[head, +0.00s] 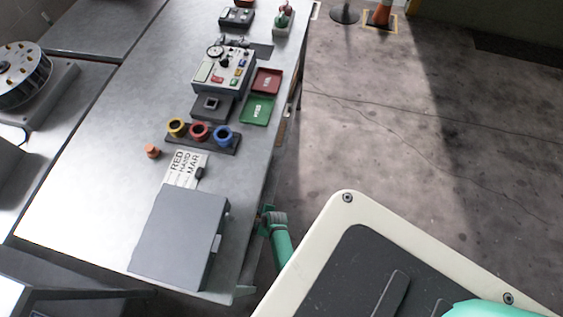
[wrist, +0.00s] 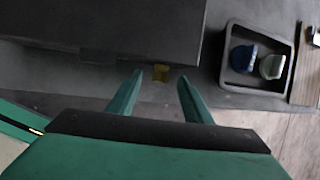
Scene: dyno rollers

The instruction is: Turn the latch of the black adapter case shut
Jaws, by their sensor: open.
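A dark, flat-sided box face (wrist: 100,25), which looks like the adapter case, fills the upper left of the wrist view. I cannot tell whether both views show the same case.
In the wrist view a dark tray (wrist: 228,75) with a blue and a pale round item stands to the right. On the bench (head: 95,190) are a holder with coloured rings (head: 215,145), a printed card (head: 183,167) and an instrument box (head: 222,72). Open floor (head: 420,130) lies right.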

